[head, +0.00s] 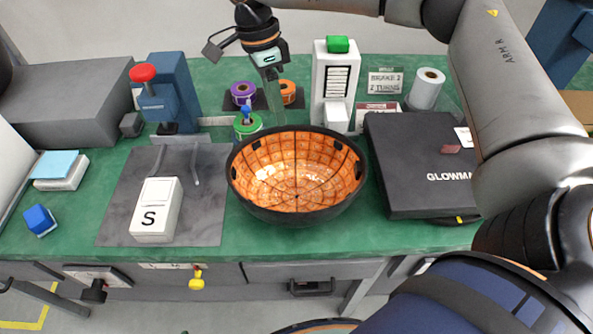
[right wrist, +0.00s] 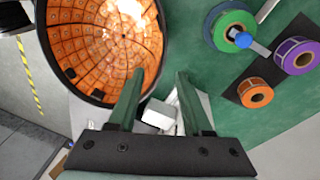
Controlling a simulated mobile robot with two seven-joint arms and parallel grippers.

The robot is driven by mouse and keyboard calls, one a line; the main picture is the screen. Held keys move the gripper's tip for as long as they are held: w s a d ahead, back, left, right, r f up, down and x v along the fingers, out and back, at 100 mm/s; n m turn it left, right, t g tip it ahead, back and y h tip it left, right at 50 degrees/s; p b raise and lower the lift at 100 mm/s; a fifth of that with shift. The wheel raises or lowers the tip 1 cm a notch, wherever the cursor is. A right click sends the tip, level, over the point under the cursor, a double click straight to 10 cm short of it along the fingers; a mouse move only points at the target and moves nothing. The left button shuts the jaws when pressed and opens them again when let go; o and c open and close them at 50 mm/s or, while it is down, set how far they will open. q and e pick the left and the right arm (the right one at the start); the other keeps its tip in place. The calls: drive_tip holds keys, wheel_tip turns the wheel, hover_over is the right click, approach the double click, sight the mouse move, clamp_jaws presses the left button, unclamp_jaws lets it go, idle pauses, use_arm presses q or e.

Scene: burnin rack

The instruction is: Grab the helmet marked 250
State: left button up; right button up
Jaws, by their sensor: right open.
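The helmet (head: 297,172) lies open side up like a bowl on the green bench in the head view, with a dark rim and an orange gridded inside. It also shows in the right wrist view (right wrist: 100,45). I can read no 250 on it. My right gripper (head: 275,112) is open and empty, pointing down at the helmet's far rim. In the right wrist view the gripper (right wrist: 157,90) has one finger overlapping the helmet's rim and the other beside it; contact cannot be told. My left gripper is not in view.
Tape rolls, including a green one (head: 247,124), stand behind the helmet. A white dispenser (head: 334,85) stands behind it, and a black case (head: 425,165) lies to its right. A white box marked S (head: 156,210) sits on a grey mat (head: 112,215) to the left.

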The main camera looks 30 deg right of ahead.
sight(281, 145)
drive_tip(key=f, duration=0.5)
drive_tip(key=s+f, duration=0.1)
drive_tip(key=f, duration=0.1)
drive_tip(key=shift+d+f, duration=0.15)
drive_tip(key=shift+c, duration=0.4)
clamp_jaws()
idle(0.9)
